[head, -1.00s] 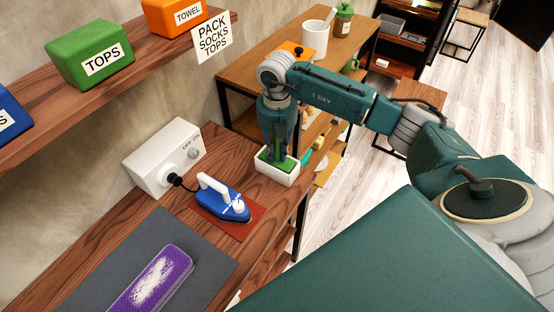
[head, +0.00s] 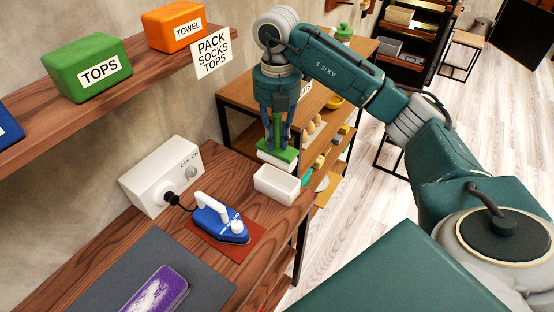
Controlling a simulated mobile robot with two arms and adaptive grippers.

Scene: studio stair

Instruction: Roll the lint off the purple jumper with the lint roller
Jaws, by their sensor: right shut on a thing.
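The purple jumper (head: 160,290) lies folded on the grey mat (head: 128,262) at the lower left, with white lint along its middle. It is cut off by the bottom edge of the view. My right gripper (head: 277,140) is shut on the lint roller (head: 277,155), which has a green handle and top and a white roll below. The roller hangs just above and behind the white open box (head: 277,186), which looks empty. My left gripper is not in view.
A blue iron (head: 220,218) stands on a reddish-brown pad (head: 222,246), between the mat and the white box. A white switch box (head: 163,175) is against the wall. A shelf with green TOPS (head: 86,67) and orange TOWEL (head: 178,25) boxes overhangs the left side.

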